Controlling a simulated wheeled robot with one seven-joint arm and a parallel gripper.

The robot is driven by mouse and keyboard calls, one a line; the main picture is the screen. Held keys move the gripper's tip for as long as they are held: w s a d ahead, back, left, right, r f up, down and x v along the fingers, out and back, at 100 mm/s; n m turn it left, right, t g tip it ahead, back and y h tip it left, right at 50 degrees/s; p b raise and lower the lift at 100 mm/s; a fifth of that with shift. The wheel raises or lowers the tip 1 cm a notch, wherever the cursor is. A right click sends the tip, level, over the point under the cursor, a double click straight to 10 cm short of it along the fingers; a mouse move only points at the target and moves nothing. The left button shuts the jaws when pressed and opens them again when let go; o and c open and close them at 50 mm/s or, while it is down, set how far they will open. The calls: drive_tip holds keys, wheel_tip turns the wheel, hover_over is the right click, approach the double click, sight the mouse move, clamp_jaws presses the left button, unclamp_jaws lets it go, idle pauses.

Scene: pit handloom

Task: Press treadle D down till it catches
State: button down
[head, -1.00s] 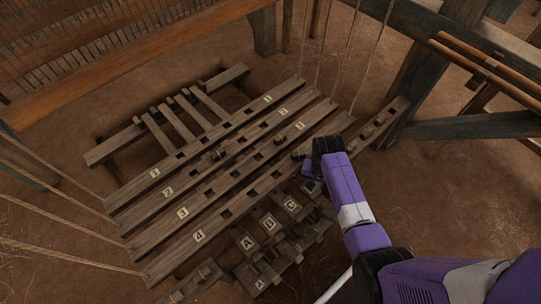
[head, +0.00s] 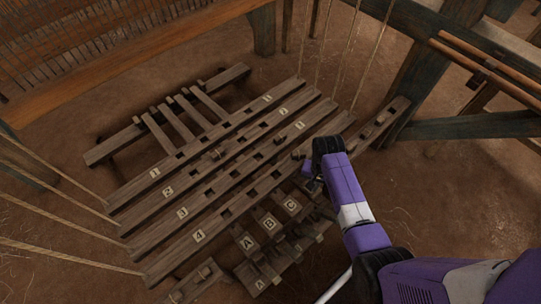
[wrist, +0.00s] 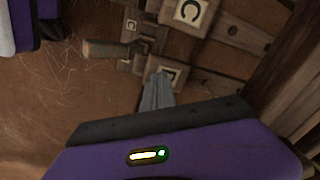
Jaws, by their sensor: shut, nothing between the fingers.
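My gripper (wrist: 160,82) is shut and empty, its fingers pointing at a treadle with a partly covered letter tile (wrist: 180,73). That treadle lies beside treadle C and appears to be treadle D, though its letter cannot be read. The fingertips overlap the tile's edge; I cannot tell whether they touch it. Treadle C's tile (wrist: 190,12) is plain in the wrist view. In the head view, treadles A (head: 246,242), B (head: 269,223) and C (head: 291,205) lie in a row, and my gripper (head: 314,188) is right of C. My arm hides treadle D there.
A round wooden peg (wrist: 105,48) sticks out beside the treadles in the wrist view. Numbered slotted bars (head: 215,190) with ropes at their ends lie behind the treadles. A loom post (head: 425,65) stands at right. Bare earth floor (head: 440,200) lies at right.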

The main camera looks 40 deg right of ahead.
sight(312, 193)
wheel_tip(312, 193, down, 12)
drive_tip(key=b, duration=0.7)
drive_tip(key=shift+w+r+b, duration=0.15)
drive_tip(key=shift+b, duration=0.15)
idle(0.7)
wheel_tip(312, 193, up, 5)
drive_tip(key=p, duration=0.5)
drive_tip(key=shift+r+p, duration=0.1)
drive_tip(key=shift+p, duration=0.2)
drive_tip(key=shift+s, duration=0.2)
idle(0.4)
